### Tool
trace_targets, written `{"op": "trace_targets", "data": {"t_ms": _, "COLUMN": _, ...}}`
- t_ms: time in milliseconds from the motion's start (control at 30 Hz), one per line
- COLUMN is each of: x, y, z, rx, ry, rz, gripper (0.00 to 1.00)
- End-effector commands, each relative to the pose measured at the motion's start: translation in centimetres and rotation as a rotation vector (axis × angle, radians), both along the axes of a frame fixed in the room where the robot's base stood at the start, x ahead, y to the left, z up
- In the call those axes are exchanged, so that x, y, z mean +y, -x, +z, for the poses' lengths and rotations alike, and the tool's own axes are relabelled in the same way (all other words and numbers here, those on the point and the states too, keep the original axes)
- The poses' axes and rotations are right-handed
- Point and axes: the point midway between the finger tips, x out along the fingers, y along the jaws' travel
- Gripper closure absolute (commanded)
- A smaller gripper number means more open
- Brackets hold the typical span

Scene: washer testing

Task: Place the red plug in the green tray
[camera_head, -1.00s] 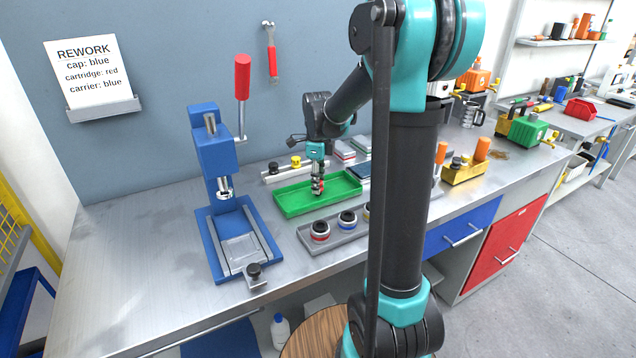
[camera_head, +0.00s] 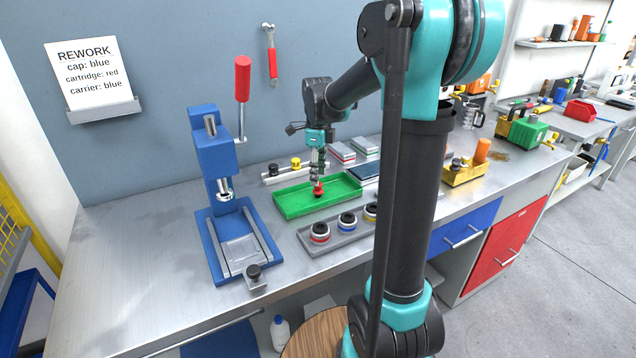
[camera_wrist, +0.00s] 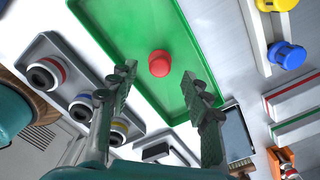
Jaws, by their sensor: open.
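The red plug (camera_head: 319,191) sits in the green tray (camera_head: 290,208), on its floor toward the right part in the head view. In the wrist view the red plug (camera_wrist: 159,64) shows from above, round, inside the green tray (camera_wrist: 112,50) and apart from its walls. My gripper (camera_head: 318,181) is right above the plug in the head view. In the wrist view my gripper (camera_wrist: 163,92) has its two fingers spread wide, with nothing between the tips. The plug lies just beyond the fingertips.
A grey tray (camera_head: 333,238) with several ringed parts stands in front of the green tray. A blue press (camera_head: 212,150) stands to the left. A rail with black and yellow plugs (camera_head: 295,162) lies behind. A dark tablet (camera_head: 364,173) lies to the right.

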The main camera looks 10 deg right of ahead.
Motion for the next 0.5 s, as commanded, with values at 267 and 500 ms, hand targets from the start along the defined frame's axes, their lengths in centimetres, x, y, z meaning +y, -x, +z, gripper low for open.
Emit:
{"op": "trace_targets", "data": {"t_ms": 267, "x": 0.0, "y": 0.1, "z": 5.4, "rx": 0.000, "ry": 0.000, "rz": 0.000, "gripper": 0.51}}
{"op": "trace_targets", "data": {"t_ms": 500, "x": 0.0, "y": 0.1, "z": 7.6, "rx": 0.000, "ry": 0.000, "rz": 0.000, "gripper": 0.51}}
